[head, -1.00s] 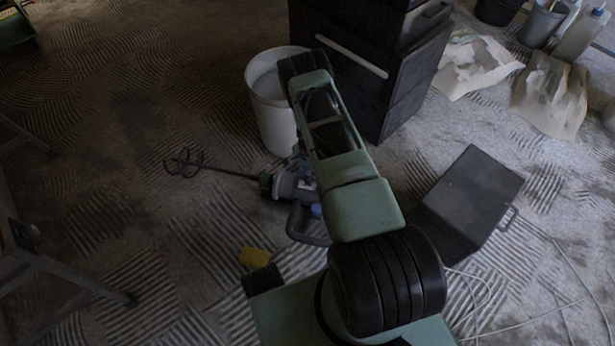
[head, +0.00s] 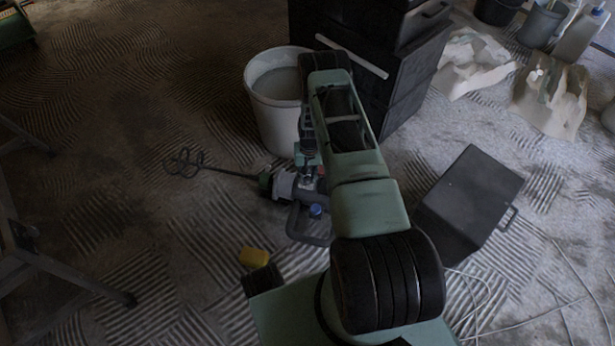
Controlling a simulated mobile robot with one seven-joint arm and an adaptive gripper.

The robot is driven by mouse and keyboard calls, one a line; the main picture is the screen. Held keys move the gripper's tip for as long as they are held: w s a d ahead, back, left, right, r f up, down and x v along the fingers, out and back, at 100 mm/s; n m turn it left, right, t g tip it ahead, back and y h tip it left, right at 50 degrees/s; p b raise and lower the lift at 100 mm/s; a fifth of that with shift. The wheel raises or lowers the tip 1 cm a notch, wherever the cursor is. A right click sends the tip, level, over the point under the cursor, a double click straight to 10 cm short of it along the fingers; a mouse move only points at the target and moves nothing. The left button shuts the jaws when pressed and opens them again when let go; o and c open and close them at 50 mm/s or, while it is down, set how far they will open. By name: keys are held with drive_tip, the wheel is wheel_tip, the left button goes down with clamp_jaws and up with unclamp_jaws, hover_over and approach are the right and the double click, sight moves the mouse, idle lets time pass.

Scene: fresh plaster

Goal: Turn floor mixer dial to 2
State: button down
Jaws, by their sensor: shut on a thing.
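The floor mixer (head: 290,184) lies on its side on the ridged floor, its shaft and spiral paddle (head: 186,162) pointing left. Its dark loop handle (head: 297,222) faces the front, with a blue round part (head: 316,211) beside it. My gripper (head: 309,178) reaches down onto the upper side of the mixer body from behind. It is shut on a small part there. The fingers and the arm cover that part, so I cannot tell whether it is the dial or read any number.
A white bucket (head: 272,108) stands just behind the mixer, close to my arm. Black stacked boxes (head: 395,105) stand behind it. A dark case (head: 472,200) is at right, with loose cable (head: 530,318) in front. A yellow object (head: 254,257) lies front left.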

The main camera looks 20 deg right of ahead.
sight(308, 178)
drive_tip(key=shift+n, duration=0.7)
drive_tip(key=c, duration=1.7)
unclamp_jaws()
wheel_tip(308, 178, up, 12)
drive_tip(key=shift+s+d, duration=0.1)
drive_tip(key=shift+d, duration=0.05)
